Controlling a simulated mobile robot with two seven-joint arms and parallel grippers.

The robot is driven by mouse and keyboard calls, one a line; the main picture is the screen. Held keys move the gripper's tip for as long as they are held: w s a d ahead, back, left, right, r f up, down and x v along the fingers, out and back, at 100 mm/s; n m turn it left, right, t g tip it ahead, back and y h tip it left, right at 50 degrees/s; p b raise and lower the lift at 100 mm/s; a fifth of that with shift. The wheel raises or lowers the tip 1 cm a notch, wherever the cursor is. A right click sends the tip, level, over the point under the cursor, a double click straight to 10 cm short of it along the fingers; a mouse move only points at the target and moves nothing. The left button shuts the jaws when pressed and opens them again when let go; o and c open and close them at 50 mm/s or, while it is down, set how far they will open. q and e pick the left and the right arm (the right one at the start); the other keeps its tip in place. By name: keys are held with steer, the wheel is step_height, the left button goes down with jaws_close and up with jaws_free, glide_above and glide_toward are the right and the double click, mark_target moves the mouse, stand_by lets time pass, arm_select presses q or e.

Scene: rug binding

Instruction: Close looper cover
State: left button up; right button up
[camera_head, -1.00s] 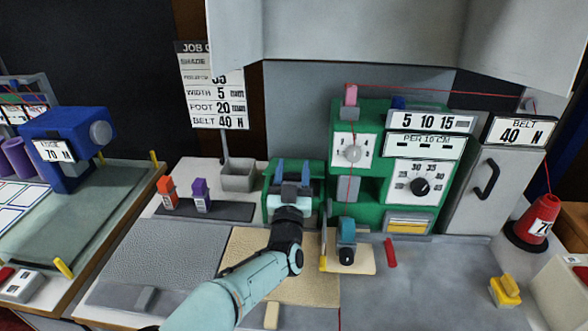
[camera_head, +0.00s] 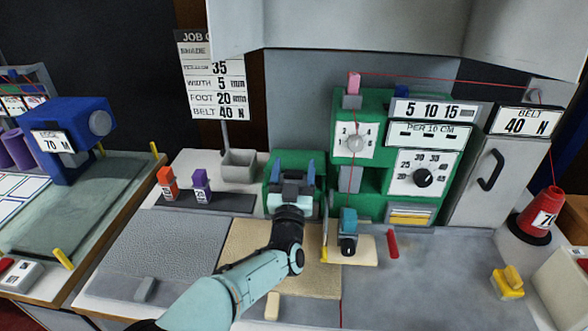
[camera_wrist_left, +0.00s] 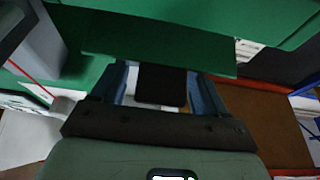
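The green binding machine (camera_head: 376,100) stands at the back of the table. My left gripper (camera_head: 293,172) is at the front of its low left part, with both blue fingers pointing at it. In the left wrist view, the left gripper (camera_wrist_left: 162,82) has its fingers apart. A dark block (camera_wrist_left: 160,88) lies between them, with light gaps on both sides. A flat green panel (camera_wrist_left: 160,42), which looks like the looper cover, spans just beyond the fingertips. I cannot tell whether they touch it. The gripper hides much of this area in the head view. My right gripper is not in view.
A teal presser part (camera_head: 348,224) and a red thread are right of my gripper. Orange (camera_head: 166,182) and purple (camera_head: 201,184) blocks stand on a dark strip at left. A red cone (camera_head: 541,212) and yellow block (camera_head: 508,282) are at right. The grey table between is mostly clear.

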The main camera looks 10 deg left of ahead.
arm_select(q)
steer(key=v, duration=0.6)
steer(key=shift+r+p, duration=0.25)
steer(key=shift+p, duration=0.15)
steer(key=s+p, duration=0.1)
steer(key=s, duration=1)
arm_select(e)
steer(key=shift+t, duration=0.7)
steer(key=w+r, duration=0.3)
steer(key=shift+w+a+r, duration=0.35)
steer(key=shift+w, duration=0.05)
